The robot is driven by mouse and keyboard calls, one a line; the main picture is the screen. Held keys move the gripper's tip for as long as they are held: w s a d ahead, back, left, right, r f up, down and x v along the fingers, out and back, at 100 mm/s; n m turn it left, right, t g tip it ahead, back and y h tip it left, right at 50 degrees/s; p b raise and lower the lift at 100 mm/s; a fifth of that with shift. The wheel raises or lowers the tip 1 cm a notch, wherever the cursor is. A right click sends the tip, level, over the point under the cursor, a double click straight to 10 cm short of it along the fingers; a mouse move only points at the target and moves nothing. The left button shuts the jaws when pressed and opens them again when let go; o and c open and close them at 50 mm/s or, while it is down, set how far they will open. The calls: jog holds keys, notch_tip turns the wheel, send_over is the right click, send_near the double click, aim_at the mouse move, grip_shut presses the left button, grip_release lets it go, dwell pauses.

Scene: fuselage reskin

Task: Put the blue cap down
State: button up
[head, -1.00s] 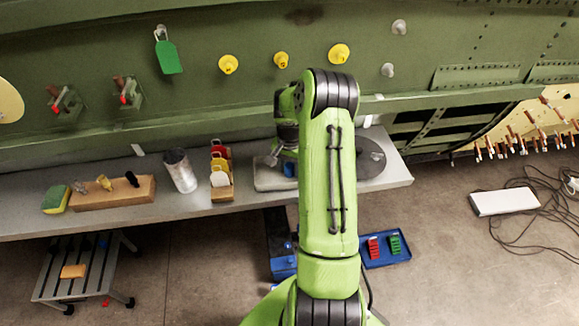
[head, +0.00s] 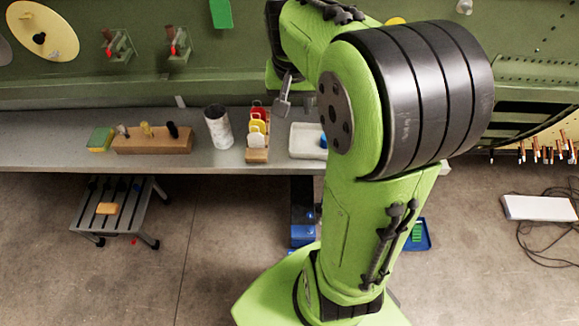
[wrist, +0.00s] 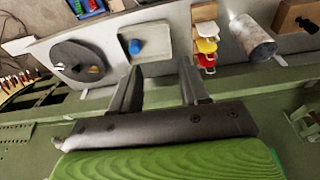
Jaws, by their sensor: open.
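The blue cap (wrist: 135,46) sits in the shallow white tray (wrist: 158,34) on the grey shelf, as the wrist view shows. In the head view, a bit of the cap (head: 323,142) shows at the tray (head: 303,140); my arm covers the rest of that side. My gripper (wrist: 160,82) is open, with nothing between its two fingers. In the head view my gripper (head: 283,105) is above the shelf, up and to the left of the tray, apart from the cap.
A dark round disc (wrist: 77,66) lies beside the tray. On the other side stand a tag rack (head: 257,156), a metal cylinder (head: 219,128) and a wooden block (head: 150,140). The green fuselage wall (head: 220,75) rises behind the shelf.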

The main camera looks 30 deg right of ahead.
jog(key=s+a+r+n+t+y, duration=0.1)
jog(key=s+a+r+n+t, duration=0.1)
jog(key=s+a+n, duration=0.5)
jog(key=s+a+t, duration=0.1)
jog(key=s+a, duration=0.4)
jog(key=s, duration=0.3)
jog(key=shift+s+a+t+y, duration=0.3)
jog(key=shift+y, duration=0.1)
jog(key=shift+s+f, duration=0.1)
jog(key=shift+f, duration=0.1)
